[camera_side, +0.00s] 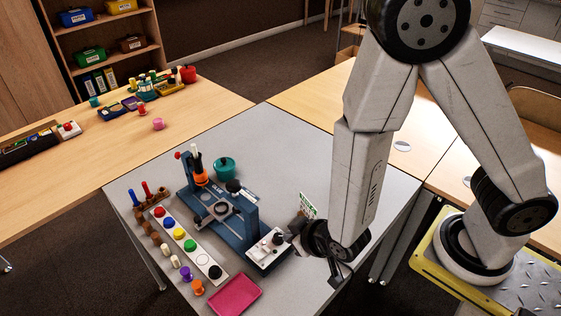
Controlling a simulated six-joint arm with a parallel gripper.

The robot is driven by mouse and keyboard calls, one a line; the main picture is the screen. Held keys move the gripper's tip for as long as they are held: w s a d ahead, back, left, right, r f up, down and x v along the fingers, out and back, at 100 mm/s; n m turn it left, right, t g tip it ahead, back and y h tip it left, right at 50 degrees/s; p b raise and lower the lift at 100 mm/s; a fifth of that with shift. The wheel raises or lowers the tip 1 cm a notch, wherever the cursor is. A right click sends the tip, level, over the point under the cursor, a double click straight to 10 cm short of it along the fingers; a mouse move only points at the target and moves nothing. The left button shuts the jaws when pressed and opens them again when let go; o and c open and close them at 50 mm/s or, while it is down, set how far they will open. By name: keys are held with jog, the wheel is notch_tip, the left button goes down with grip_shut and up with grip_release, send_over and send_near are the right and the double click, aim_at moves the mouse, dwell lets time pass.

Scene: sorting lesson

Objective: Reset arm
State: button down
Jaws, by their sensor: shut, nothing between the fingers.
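My gripper (337,274) is small and dark in the side view, at the end of my arm. It hangs at the front right of the grey table (285,140), right of the blue stand. It is shut, and no object shows in it. The finger detail is hard to make out against the dark floor. My arm rises from its base at the right and bends down over the table's right side.
A teal pot (224,168) stands behind. The grey table's back right is largely clear.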

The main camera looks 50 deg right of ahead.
jog(key=shift+r, duration=0.1)
dwell(0.4)
jog(key=s+d+r+g, duration=0.1)
jog(key=d+r+g, duration=0.5)
jog(key=d+r, duration=0.4)
jog(key=d, duration=0.3)
jog(key=shift+d+r+y, duration=0.3)
jog(key=shift+d+r, duration=0.05)
jog(key=shift+d, duration=0.05)
jog(key=shift+r, duration=0.1)
dwell(0.8)
